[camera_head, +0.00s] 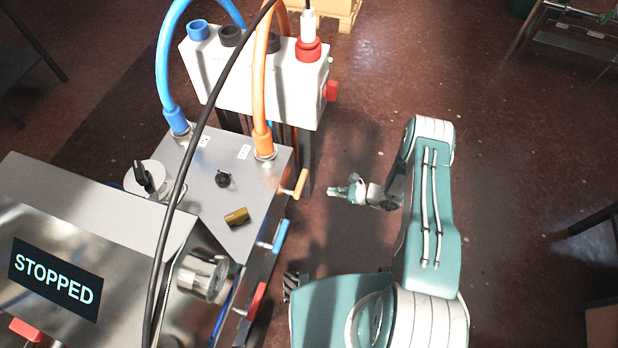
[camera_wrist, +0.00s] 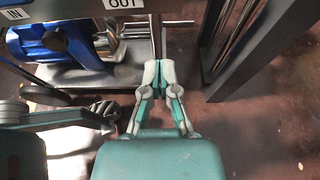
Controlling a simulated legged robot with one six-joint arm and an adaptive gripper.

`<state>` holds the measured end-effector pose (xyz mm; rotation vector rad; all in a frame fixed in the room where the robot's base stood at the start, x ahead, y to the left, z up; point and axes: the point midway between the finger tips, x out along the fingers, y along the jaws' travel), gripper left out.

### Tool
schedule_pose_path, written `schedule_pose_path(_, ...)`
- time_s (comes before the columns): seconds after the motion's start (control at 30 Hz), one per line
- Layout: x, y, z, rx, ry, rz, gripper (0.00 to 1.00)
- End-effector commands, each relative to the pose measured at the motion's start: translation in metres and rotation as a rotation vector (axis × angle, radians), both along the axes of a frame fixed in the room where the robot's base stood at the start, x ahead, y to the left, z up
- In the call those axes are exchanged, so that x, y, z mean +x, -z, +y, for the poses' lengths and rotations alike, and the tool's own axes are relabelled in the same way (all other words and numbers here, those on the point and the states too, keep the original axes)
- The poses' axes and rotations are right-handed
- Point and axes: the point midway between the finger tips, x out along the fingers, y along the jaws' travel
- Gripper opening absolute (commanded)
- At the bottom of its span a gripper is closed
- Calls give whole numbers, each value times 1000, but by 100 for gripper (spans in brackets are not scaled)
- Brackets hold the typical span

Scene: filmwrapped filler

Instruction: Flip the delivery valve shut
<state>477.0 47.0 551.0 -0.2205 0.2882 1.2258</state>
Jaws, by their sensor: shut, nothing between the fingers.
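Three lever handles stick out from the right edge of the steel machine in the head view: an orange one (camera_head: 300,184), a blue one (camera_head: 274,235) and a red one (camera_head: 257,300). I cannot tell from any label which one is the delivery valve. My gripper (camera_head: 333,192) is a short way right of the orange handle, apart from it. In the wrist view my gripper (camera_wrist: 163,70) is shut and empty, its fingertips together in front of a dark upright post. None of the coloured handles can be made out clearly in the wrist view.
A white box (camera_head: 290,90) with blue and orange hoses stands behind the steel top (camera_head: 205,215). A screen (camera_head: 55,279) reads STOPPED. A black cable hangs across the machine. The wrist view shows an OUT label (camera_wrist: 124,3) and a blue motor-like part (camera_wrist: 70,45).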

Motion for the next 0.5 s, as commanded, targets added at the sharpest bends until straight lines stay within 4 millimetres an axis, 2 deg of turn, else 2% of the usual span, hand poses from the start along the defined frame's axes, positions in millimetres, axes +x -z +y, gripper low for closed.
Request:
schedule_pose_path(0.1,-3,8,0,8,17,11,0)
schedule_pose_path(0.5,-2,10,4,7,17,11,0)
